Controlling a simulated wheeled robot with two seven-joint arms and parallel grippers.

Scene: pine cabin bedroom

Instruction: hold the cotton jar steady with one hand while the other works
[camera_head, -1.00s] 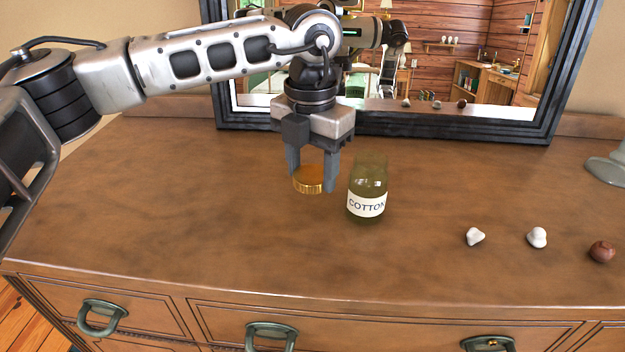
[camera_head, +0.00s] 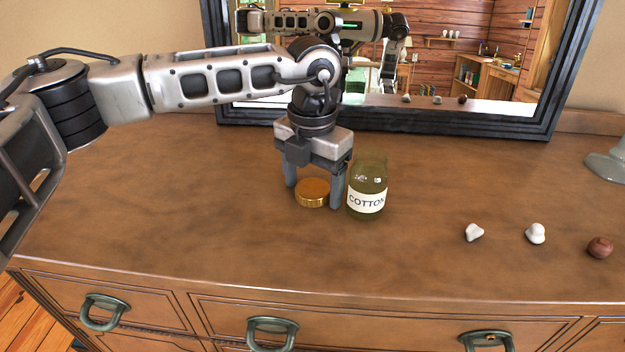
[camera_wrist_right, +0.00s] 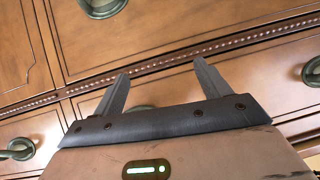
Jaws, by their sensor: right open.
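The cotton jar (camera_head: 368,190) is green glass with a white label reading COTTON. It stands upright and open-topped on the dresser top in the head view. A gold lid (camera_head: 312,193) lies on the dresser just left of the jar. My left gripper (camera_head: 314,198) is over the lid with its fingers spread, one on each side and apart from it. Its right finger is close beside the jar; I cannot tell if they touch. My right gripper (camera_wrist_right: 160,85) shows only in its wrist view, open and empty in front of the drawer fronts.
Two white cotton pieces (camera_head: 474,232) (camera_head: 536,233) and a brown ball (camera_head: 600,247) lie to the right on the dresser top (camera_head: 160,210). A black-framed mirror (camera_head: 400,125) stands behind. A grey-green object (camera_head: 606,165) is at the right edge. The left and front dresser top is clear.

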